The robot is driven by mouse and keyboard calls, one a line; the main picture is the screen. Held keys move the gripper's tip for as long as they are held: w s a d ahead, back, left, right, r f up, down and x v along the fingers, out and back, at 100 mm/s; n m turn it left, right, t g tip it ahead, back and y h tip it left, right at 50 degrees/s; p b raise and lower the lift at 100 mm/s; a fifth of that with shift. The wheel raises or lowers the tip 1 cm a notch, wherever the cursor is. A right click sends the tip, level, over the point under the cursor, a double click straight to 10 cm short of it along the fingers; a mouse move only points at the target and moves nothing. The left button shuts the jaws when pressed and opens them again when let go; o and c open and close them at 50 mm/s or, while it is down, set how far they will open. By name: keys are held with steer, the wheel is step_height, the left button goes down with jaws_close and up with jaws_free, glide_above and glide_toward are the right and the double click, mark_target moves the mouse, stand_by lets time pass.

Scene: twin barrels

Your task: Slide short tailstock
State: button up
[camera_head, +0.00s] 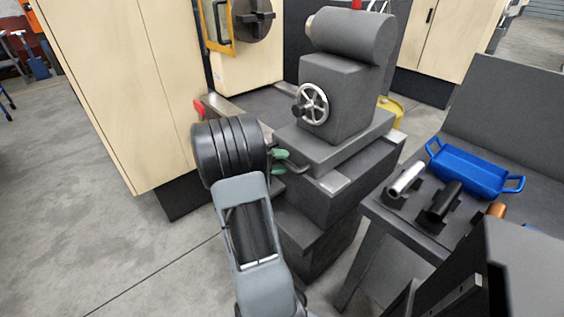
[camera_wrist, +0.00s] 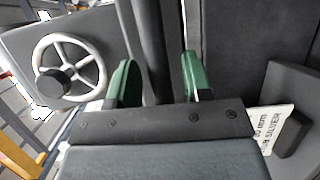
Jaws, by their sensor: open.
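The tailstock (camera_head: 338,100) is a dark grey block with a thick horizontal barrel (camera_head: 352,35) on top and a silver-spoked handwheel (camera_head: 313,104) on its near face. The handwheel also shows at the left of the wrist view (camera_wrist: 92,73). A dark bent lever (camera_head: 300,169) sticks out low at the tailstock base, toward my gripper (camera_head: 283,162). My gripper's green fingers are open beside the base. In the wrist view a dark bar (camera_wrist: 155,45) stands between the fingers (camera_wrist: 161,80); contact cannot be told.
The tailstock sits on a dark lathe bed (camera_head: 265,105) with a chuck (camera_head: 252,20) at the far end. At right, a table holds a blue tray (camera_head: 465,172), a silver cylinder (camera_head: 405,178) and a black cylinder (camera_head: 444,203). Floor at left is clear.

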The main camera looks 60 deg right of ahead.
steer(key=shift+s+d, duration=0.15)
steer(key=shift+s, duration=0.05)
steer(key=shift+c, duration=0.3)
jaws_close()
steer(key=shift+w, duration=0.1)
